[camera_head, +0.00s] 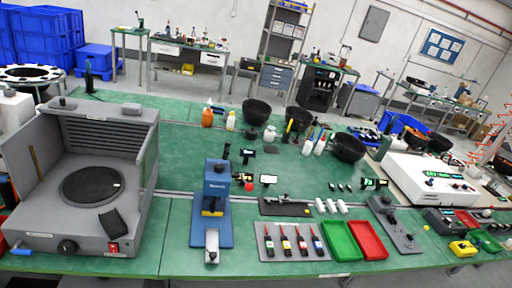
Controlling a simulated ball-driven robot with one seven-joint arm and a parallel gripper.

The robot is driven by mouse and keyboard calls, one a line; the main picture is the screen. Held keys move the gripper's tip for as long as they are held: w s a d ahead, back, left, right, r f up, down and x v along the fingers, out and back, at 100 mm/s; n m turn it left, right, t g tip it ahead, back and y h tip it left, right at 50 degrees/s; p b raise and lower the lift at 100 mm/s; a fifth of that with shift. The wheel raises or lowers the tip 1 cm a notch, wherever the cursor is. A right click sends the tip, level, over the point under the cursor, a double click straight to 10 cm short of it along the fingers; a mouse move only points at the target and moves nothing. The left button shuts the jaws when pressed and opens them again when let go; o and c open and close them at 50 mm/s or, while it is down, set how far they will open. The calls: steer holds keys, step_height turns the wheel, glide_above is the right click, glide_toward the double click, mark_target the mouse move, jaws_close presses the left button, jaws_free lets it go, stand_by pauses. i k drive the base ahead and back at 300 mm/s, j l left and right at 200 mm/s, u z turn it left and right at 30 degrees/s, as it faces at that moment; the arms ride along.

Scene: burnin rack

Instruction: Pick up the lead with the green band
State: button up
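Several short dark leads with red parts and small coloured bands lie side by side on a grey board (291,257) near the table's front edge, in the lower middle of the head view. From left to right they are a first lead (269,243), a second lead (286,243), a third lead (302,243) and a last lead (318,243). The bands are very small here; I cannot tell for sure which one is green. My gripper is not visible in this view.
A green tray (328,228) and a red tray (384,253) stand right of the board. A blue press (217,190) stands left of it. A grey enclosure (40,215) fills the far left, a white instrument (405,178) the right. Black bowls stand behind.

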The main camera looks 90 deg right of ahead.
mark_target(269, 245)
steer(key=j+z, duration=0.1)
steer(key=z, duration=0.35)
steer(key=k+j+z, duration=0.1)
steer(key=z, duration=0.35)
steer(key=k+z, duration=0.1)
steer(key=z, duration=0.4)
steer(key=k+z, duration=0.1)
steer(key=z, duration=0.35)
steer(key=k+z, duration=0.1)
steer(key=z, duration=0.35)
steer(key=k+l, duration=0.2)
steer(key=k, duration=0.3)
steer(key=z, duration=0.05)
